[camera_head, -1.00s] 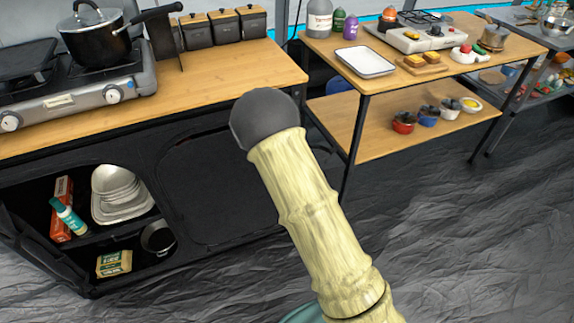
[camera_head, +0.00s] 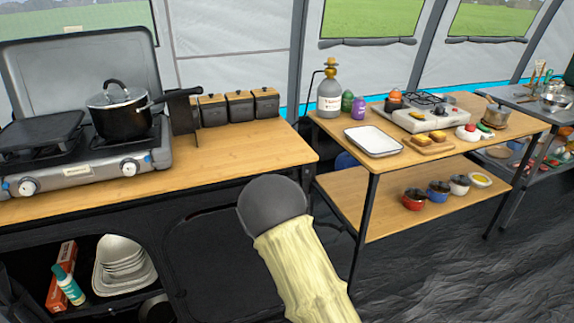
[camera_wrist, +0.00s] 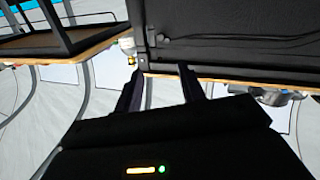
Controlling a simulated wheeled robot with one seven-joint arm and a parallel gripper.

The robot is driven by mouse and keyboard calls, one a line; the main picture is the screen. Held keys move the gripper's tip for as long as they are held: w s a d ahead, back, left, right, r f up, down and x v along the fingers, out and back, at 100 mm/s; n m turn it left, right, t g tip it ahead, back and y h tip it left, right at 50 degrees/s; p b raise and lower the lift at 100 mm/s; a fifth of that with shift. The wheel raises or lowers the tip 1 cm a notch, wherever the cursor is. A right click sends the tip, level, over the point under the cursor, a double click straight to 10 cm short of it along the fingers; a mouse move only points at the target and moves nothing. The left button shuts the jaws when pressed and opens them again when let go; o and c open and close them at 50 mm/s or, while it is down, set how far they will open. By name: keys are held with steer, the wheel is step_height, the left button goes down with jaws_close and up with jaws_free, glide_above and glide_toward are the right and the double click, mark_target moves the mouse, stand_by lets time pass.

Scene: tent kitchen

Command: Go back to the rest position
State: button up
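My gripper (camera_wrist: 160,71) shows in the wrist view, with its two dark fingers apart and nothing between them. Beyond the fingertips is the dark front of the cabinet (camera_wrist: 225,35), and the wrist picture appears upside down. In the head view my arm rises from the bottom centre in front of the cabinet and counter, and the gripper itself cannot be seen there.
The wooden counter (camera_head: 235,160) holds a stove (camera_head: 85,168) with a black pot (camera_head: 120,115), and several canisters. A wooden shelf table (camera_head: 345,130) with a white tray (camera_head: 373,141) stands right. Dark floor (camera_head: 430,275) is free at lower right.

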steer(key=s+d+m+g+h, duration=0.1)
steer(key=s+d+m+g, duration=0.2)
steer(key=d+g, duration=0.4)
steer(key=s+d+r+g, duration=0.2)
steer(key=s+g, duration=0.2)
steer(key=s, duration=0.4)
steer(key=s+d+r+g, duration=0.2)
steer(key=s+g, duration=0.2)
steer(key=s, duration=0.4)
step_height(320, 180, up, 29)
steer(key=p, duration=2.9)
steer(key=shift+a+f+n, duration=0.15)
steer(key=shift+a+n, duration=0.1)
steer(key=shift+n, duration=0.05)
steer(key=shift+w+a, duration=0.15)
